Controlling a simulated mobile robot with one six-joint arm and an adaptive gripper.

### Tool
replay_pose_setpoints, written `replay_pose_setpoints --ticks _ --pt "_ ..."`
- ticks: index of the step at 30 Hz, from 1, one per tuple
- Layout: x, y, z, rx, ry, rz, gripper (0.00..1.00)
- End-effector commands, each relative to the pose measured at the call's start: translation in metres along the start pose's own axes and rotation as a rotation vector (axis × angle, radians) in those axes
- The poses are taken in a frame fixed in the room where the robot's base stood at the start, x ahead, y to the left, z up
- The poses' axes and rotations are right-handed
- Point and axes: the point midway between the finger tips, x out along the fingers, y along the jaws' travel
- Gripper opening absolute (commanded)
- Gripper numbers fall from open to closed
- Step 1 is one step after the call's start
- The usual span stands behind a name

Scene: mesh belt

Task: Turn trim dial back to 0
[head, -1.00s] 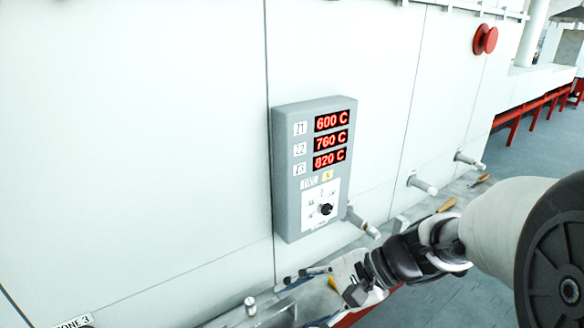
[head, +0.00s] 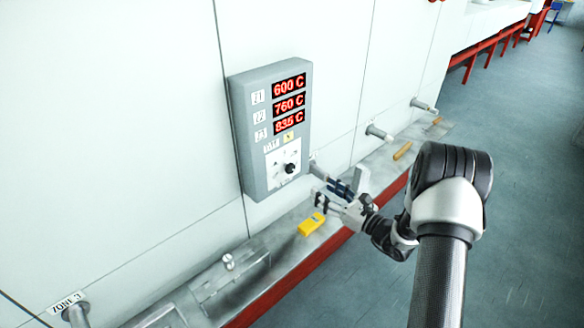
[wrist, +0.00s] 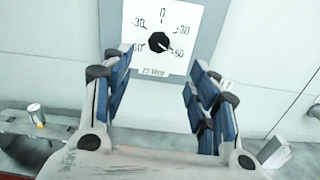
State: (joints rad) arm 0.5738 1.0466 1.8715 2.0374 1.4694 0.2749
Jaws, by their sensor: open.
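The trim dial (head: 290,168) is a small black knob on a white scale plate at the bottom of the grey control box (head: 236,100). In the wrist view the dial (wrist: 159,42) sits between marks, with 0 at the top, 30 and 60 to either side. Its pointer seems to face lower right, toward the right-hand 60. My gripper (head: 329,194) is open and empty, in front of the box, below and right of the dial. In the wrist view its blue-padded fingers (wrist: 161,66) spread either side of the dial, apart from it.
The box's red displays read 600, 760 and 835 C. Below lies a grey ledge (head: 285,243) with a yellow object (head: 312,224) on it. Pipe stubs (head: 379,132) stick out of the wall right of the box. Open floor (head: 525,170) lies right.

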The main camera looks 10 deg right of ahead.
Motion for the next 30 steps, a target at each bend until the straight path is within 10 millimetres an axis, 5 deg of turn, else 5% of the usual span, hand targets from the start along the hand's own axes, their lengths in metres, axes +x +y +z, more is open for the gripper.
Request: replay_pose_setpoints --ticks 18,30 --pt "0.128 0.002 0.0 -0.002 0.0 0.005 0.54" --pt "0.149 0.002 0.0 -0.001 0.0 0.003 0.54"
